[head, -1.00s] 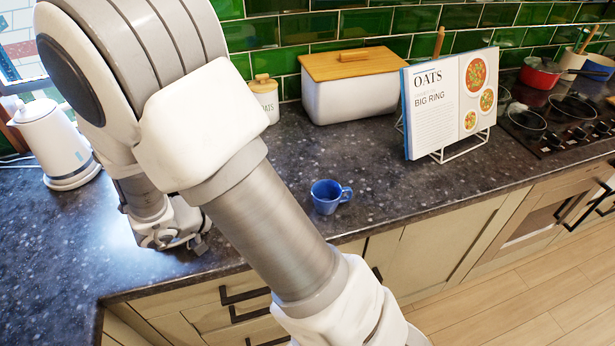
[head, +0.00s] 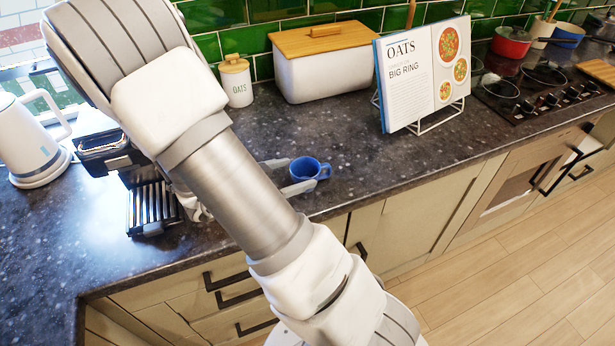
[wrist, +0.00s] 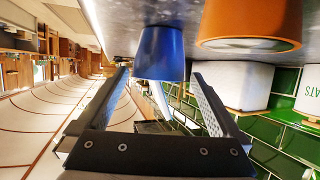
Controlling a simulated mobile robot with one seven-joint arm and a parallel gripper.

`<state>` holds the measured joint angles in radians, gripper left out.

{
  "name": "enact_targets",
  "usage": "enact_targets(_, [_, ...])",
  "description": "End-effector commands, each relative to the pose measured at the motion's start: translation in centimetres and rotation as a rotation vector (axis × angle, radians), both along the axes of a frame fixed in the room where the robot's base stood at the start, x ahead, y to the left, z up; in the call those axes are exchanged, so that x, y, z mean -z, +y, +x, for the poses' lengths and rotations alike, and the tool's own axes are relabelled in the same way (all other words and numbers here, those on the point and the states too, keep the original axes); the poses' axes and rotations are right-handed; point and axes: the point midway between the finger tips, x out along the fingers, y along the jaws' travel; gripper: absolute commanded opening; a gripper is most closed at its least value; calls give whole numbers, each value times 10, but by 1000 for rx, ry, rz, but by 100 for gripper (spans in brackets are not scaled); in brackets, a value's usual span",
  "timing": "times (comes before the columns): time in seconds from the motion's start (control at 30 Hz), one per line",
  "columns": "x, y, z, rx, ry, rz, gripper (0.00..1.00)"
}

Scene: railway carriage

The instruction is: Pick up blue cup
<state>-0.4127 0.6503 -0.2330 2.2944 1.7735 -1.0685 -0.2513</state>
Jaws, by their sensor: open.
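The blue cup (head: 307,171) stands upright on the dark speckled counter near its front edge, its handle to the right in the head view. My gripper (head: 290,176) is open beside the cup's left side, with its pale fingertips reaching toward it, one behind and one in front. In the wrist view the picture is turned over, and the cup (wrist: 160,52) appears ahead, between the open fingertips (wrist: 160,76). I cannot tell whether either finger touches it.
An orange vessel (wrist: 252,24) shows close to the cup in the wrist view; I cannot find it in the head view. A white bin (head: 335,80), an oats canister (head: 237,88) and a book stand (head: 422,80) are behind. A black appliance (head: 153,205) and kettle (head: 32,140) are left.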

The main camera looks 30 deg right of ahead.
Motion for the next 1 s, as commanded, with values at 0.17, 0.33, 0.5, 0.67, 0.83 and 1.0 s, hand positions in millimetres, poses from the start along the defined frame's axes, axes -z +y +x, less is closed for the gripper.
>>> enact_targets(0.17, [13,-25,1,4,3,-1,100])
enact_targets(0.33, [20,-41,5,1,2,0,100])
enact_targets(0.5, [20,-44,5,1,0,0,100])
enact_targets(0.67, [20,-43,5,1,0,0,87])
enact_targets(0.83, [20,-43,5,1,0,0,57])
enact_targets(1.0, [20,-43,5,1,0,0,26])
